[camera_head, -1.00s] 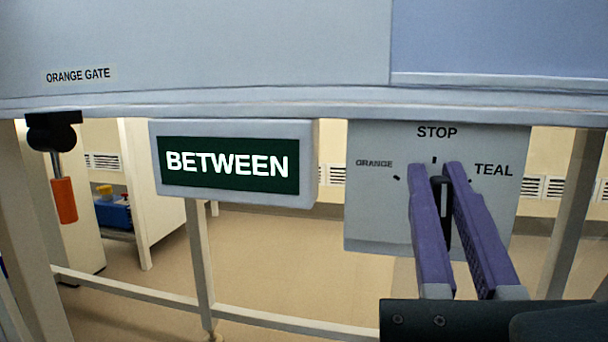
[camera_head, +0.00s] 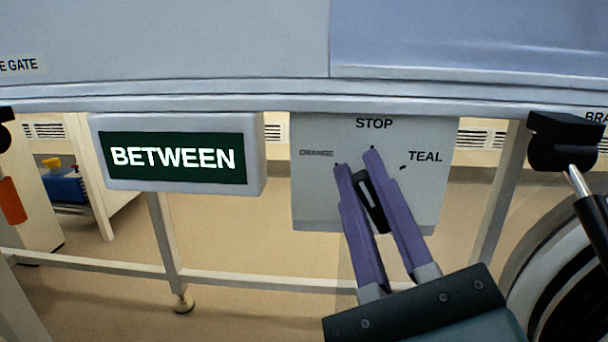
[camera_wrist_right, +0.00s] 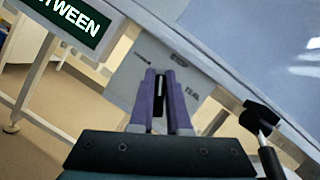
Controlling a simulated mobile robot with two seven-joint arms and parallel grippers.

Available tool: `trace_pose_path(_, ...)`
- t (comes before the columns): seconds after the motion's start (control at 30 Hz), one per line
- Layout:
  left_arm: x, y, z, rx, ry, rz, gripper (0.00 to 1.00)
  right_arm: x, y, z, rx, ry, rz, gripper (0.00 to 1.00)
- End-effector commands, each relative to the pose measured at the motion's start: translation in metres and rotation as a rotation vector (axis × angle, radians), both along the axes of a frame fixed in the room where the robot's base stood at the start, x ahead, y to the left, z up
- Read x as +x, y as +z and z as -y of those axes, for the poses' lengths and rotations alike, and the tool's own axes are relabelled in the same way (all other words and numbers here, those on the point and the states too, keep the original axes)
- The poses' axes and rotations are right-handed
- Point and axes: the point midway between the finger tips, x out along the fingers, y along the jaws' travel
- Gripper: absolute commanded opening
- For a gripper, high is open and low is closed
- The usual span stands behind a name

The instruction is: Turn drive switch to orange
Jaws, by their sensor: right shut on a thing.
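The drive switch panel (camera_head: 310,210) is a grey plate marked ORANGE on the left, STOP at the top and TEAL on the right. Its black knob (camera_head: 372,205) is between the purple fingers of my right gripper (camera_head: 357,159), which is shut on it. The knob's upper end leans left of STOP, toward the ORANGE side. The fingers hide part of the knob. A display (camera_head: 174,158) left of the panel reads BETWEEN. The right wrist view also shows the fingers (camera_wrist_right: 161,74) at the panel. My left gripper is not in view.
A grey-blue cabinet front (camera_head: 170,45) overhangs the panel. A black-topped handle (camera_head: 560,150) hangs at the right, near a large round ribbed shape. An orange handle (camera_head: 12,200) is at the left edge. White frame rails run below.

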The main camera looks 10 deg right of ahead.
Motion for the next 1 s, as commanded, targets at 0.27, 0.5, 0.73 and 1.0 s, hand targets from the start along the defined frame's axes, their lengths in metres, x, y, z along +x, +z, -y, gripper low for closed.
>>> trace_pose_path(0.27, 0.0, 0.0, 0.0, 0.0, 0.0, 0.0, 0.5, 0.0, 0.0, 0.0, -0.001, 0.0, 0.0, 0.19)
trace_pose_path(0.5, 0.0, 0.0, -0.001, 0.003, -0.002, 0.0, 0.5, 0.0, 0.0, 0.0, 0.0, 0.0, 0.0, 0.45)
trace_pose_path(0.73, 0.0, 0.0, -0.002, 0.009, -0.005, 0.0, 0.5, -0.001, 0.0, 0.0, 0.001, 0.0, 0.0, 0.45)
trace_pose_path(1.0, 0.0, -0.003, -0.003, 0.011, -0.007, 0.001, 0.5, -0.035, -0.015, -0.003, 0.0, 0.002, -0.005, 0.45)
